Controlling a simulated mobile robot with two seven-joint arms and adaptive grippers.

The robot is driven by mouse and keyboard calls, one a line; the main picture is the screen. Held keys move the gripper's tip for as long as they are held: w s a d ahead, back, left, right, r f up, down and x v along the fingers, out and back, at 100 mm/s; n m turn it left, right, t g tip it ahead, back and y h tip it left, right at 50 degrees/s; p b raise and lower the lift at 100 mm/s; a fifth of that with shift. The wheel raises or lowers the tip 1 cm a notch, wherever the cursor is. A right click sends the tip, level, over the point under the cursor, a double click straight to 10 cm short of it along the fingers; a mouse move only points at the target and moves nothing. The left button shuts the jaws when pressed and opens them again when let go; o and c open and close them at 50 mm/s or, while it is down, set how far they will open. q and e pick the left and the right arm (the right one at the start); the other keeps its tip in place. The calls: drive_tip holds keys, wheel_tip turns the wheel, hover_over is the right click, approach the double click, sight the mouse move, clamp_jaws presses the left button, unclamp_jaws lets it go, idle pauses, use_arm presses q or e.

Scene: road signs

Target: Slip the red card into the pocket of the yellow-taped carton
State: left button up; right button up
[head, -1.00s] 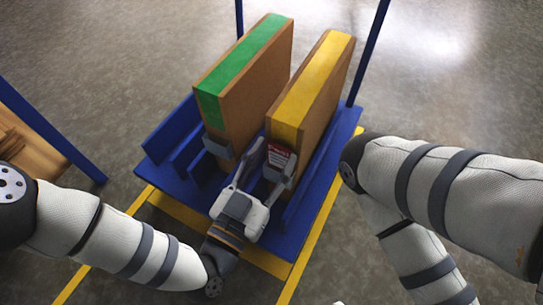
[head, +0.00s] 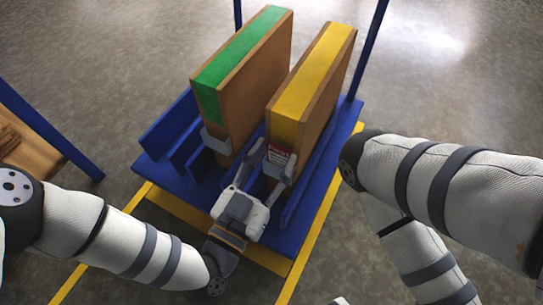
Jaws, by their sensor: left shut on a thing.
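The yellow-taped carton (head: 318,112) stands upright on the blue cart, its yellow tape along the top and down the near end. My left gripper (head: 268,158) is at that near end, shut on the small red card (head: 280,157), which shows a pale printed band. Grey parts around the card blend with my fingers, so the carton's pocket is hard to make out. I cannot tell whether the card's lower edge is inside it.
A green-taped carton (head: 250,88) with a grey pocket (head: 216,142) stands close on the left. The blue cart (head: 153,171) has upright dividers and corner posts. Yellow floor lines (head: 318,238) run beside it. A wooden surface (head: 25,150) is at far left.

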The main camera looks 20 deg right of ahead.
use_arm(q)
drive_tip(key=shift+f+b, duration=0.35)
drive_tip(key=shift+f, duration=0.4)
drive_tip(key=o, duration=0.8)
drive_tip(key=v, duration=1.2)
